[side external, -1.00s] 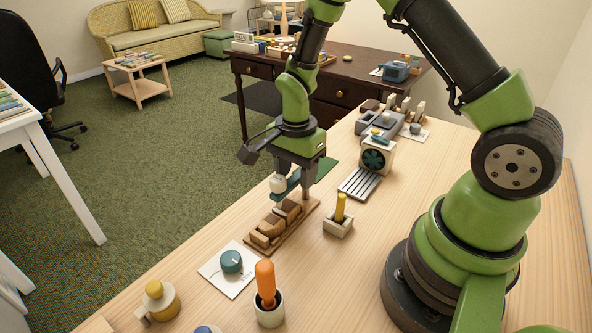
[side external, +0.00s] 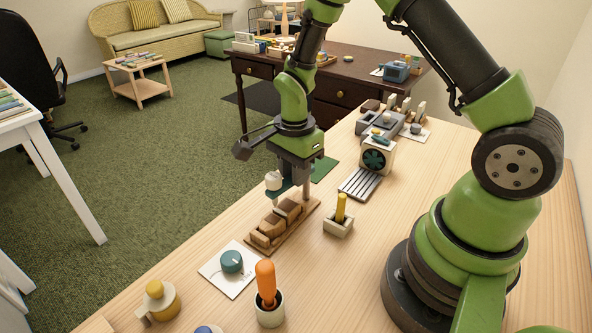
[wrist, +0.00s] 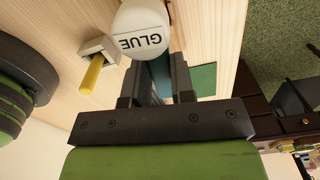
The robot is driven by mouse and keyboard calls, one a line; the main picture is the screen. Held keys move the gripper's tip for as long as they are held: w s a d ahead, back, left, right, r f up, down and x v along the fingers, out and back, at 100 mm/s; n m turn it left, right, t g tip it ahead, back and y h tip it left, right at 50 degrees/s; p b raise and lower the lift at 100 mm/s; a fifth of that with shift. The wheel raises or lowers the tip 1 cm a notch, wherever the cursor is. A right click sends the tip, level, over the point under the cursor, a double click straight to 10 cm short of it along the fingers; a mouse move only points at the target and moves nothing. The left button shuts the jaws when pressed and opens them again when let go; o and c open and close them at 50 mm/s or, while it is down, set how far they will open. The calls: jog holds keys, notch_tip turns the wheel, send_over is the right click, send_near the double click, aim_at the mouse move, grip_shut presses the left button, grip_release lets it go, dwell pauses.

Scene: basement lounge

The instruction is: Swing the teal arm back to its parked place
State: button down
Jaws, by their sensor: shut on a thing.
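The teal arm (side external: 283,191) is a flat bar beside an upright post (side external: 306,190), above a wooden board (side external: 312,207) that carries brown wooden pieces. A white bottle labelled GLUE (wrist: 140,30) is at the teal arm's outer end; it also shows in the side view (side external: 273,180). My gripper (side external: 292,176) is shut on the teal arm from above. In the wrist view a strip of the teal arm (wrist: 160,72) shows between the fingers (wrist: 166,82). The fingers and bottle partly hide the arm, and its joint with the post is not clear.
A small block holder (side external: 338,226) with a yellow peg stands to the right. Nearer are a teal knob (side external: 231,261) on a white card and an orange-handled tool (side external: 265,283) in a cup. A fan unit (side external: 376,157) stands behind. A green mat (side external: 323,169) lies behind the post.

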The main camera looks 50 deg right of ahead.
jog(key=m, duration=0.3)
jog(key=w+m, duration=0.1)
jog(key=shift+w+d, duration=0.1)
jog(key=shift+d, duration=0.15)
jog(key=m, duration=0.2)
jog(key=w+m, duration=0.1)
jog(key=m, duration=0.1)
jog(key=shift+d, duration=0.35)
jog(key=m, duration=0.3)
jog(key=d+m, duration=0.1)
jog(key=shift+w+d, duration=0.1)
jog(key=shift+w, duration=0.15)
jog(key=shift+d+m, duration=0.3)
jog(key=shift+m, duration=0.75)
jog(key=shift+d+m, duration=0.25)
jog(key=shift+m, duration=0.8)
jog(key=c, duration=1)
grip_release()
jog(key=shift+o, duration=0.2)
jog(key=shift+w+r, duration=0.1)
notch_tip(320, 180, up, 10)
